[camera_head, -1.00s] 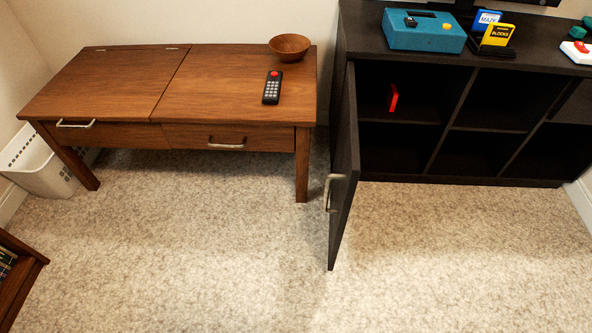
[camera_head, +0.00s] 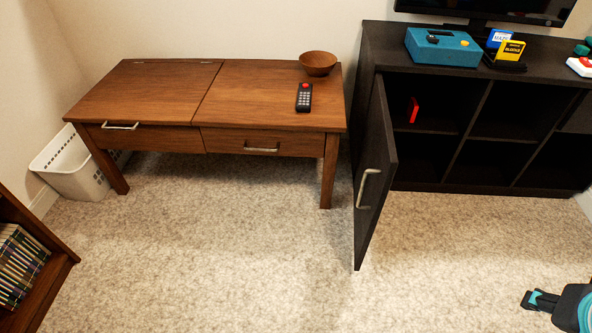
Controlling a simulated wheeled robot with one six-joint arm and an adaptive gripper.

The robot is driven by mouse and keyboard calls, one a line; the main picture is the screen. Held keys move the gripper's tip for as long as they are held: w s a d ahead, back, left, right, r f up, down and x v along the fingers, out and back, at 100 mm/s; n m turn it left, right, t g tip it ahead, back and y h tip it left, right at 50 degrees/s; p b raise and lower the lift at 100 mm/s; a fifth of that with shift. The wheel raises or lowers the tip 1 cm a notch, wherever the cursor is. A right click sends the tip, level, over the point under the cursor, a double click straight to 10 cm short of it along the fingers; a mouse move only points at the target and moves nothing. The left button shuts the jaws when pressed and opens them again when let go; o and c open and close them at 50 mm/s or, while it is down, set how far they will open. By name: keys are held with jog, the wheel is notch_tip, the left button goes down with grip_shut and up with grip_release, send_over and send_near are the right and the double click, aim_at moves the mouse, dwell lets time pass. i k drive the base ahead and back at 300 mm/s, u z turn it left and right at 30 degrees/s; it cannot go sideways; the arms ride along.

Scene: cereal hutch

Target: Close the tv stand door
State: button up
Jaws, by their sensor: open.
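The black tv stand (camera_head: 480,188) stands against the wall at the right, with open compartments facing me. Its door (camera_head: 376,180) is hinged at the stand's left end and swung wide open, jutting out toward me over the carpet. A pale metal handle (camera_head: 364,188) is on the door's outer face, which faces left. My gripper (camera_head: 532,300) shows at the lower right edge, its dark fingers pointing left. It is open and empty, well apart from the door, above bare carpet.
A brown wooden table (camera_head: 200,95) with a bowl (camera_head: 318,63) and a remote (camera_head: 304,97) stands left of the door. A white basket (camera_head: 75,170) is beside it. A bookshelf (camera_head: 40,265) is at lower left. The carpet between is clear.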

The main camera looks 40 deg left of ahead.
aim_at(379, 162)
jog(key=u, duration=1.1)
jog(key=i, duration=0.5)
jog(key=z, duration=0.8)
jog(key=k, duration=0.5)
jog(key=u, duration=0.35)
jog(key=i, duration=0.35)
jog(key=z, duration=0.05)
